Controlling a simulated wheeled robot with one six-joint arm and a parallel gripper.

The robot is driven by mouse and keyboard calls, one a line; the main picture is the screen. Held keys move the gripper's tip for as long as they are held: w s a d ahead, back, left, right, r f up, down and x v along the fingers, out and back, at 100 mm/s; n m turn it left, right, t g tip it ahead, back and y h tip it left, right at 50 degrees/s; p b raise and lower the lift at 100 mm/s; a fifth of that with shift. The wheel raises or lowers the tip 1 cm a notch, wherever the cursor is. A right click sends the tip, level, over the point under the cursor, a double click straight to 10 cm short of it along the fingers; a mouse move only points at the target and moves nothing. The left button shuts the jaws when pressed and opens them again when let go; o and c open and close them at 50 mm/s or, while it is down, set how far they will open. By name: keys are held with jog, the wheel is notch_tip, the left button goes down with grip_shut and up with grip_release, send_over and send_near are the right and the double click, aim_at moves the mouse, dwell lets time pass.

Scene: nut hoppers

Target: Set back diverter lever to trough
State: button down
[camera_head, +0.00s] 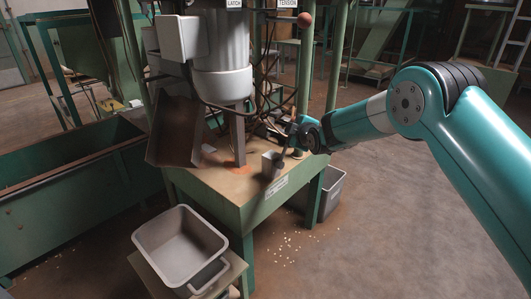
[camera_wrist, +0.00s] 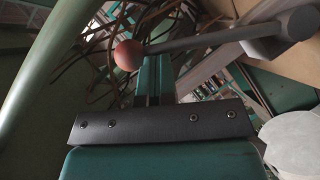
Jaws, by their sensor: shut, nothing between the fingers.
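A lever with a red ball knob (camera_wrist: 128,55) and a grey rod (camera_wrist: 210,40) shows in the wrist view, its rod running right to a pale block. A red ball (camera_head: 305,19) also shows in the head view, high beside the TENSION label; I cannot tell if it is the same knob. My gripper (camera_head: 290,136) is by the machine's front right, above the green table. In the wrist view my gripper (camera_wrist: 153,78) is shut and empty, with the knob near its upper left; contact cannot be told. A long green trough (camera_head: 70,190) stands at the left.
A tilted brown chute (camera_head: 174,130) hangs beside the grey hopper (camera_head: 222,55). A small grey cup (camera_head: 271,166) stands on the green table (camera_head: 222,187). A grey tub (camera_head: 180,243) is in front. Cables crowd behind my gripper. Open floor lies at right.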

jog(key=shift+w+d+f, duration=0.1)
jog(key=shift+d, duration=0.3)
jog(key=s+d+r+p, duration=0.1)
jog(key=s+r, duration=0.4)
jog(key=s, duration=0.7)
jog(key=shift+d, duration=0.3)
jog(key=shift+s, duration=0.1)
jog(key=s+d+r+m+g+h, duration=0.1)
jog(key=s+d+r+m+g, duration=0.25)
jog(key=s, duration=1.05)
jog(key=s+d+r+m+g+p, duration=0.1)
jog(key=s+d+r+m+g, duration=0.3)
jog(key=s, duration=1)
jog(key=s+d+r+m+g+h, duration=0.1)
jog(key=s+d+r+m+g, duration=0.15)
jog(key=s+g, duration=0.75)
jog(key=s+a+r+t+p, duration=0.1)
jog(key=s+r+t+p, duration=0.2)
jog(key=r+p, duration=1.3)
jog(key=shift+r+t+p, duration=0.35)
jog(key=shift+t+p, duration=0.2)
jog(key=shift+p, duration=0.35)
